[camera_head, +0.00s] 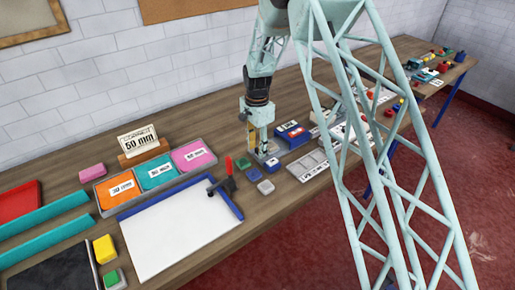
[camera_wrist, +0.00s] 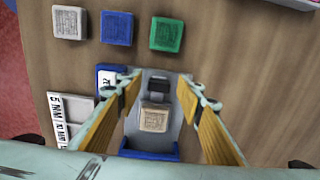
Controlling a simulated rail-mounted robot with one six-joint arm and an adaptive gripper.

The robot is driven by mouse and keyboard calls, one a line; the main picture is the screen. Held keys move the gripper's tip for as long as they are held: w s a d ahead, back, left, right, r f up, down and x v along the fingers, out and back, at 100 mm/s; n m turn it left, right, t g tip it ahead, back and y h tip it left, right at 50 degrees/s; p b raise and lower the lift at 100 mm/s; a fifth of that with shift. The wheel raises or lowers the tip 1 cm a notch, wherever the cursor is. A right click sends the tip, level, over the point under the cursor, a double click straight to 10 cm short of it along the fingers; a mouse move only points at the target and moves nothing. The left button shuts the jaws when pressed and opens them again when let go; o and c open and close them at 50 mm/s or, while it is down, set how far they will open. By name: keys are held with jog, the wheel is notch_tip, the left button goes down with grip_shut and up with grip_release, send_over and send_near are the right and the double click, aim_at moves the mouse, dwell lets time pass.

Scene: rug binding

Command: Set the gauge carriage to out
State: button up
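A small fixture with a grey track (camera_wrist: 159,82) and a blue end (camera_wrist: 150,149) lies below my gripper in the wrist view. In the head view my gripper (camera_head: 262,158) is low over the bench, hiding most of the fixture. A white label on blue (camera_wrist: 108,79) sits left of the track.
Grey (camera_wrist: 69,22), blue (camera_wrist: 116,28) and green (camera_wrist: 166,34) stamped blocks lie near the fixture. A pale compartment tray (camera_head: 311,165) is to the right. A blue box (camera_head: 292,134) stands behind. A white board with a red-handled clamp (camera_head: 228,173) is to the left.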

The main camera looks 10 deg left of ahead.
jog(key=shift+r, duration=0.15)
jog(key=shift+d+r, duration=0.1)
jog(key=shift+r, duration=0.05)
notch_tip(320, 180, up, 11)
jog(key=shift+r, duration=0.2)
dwell(0.7)
dwell(0.4)
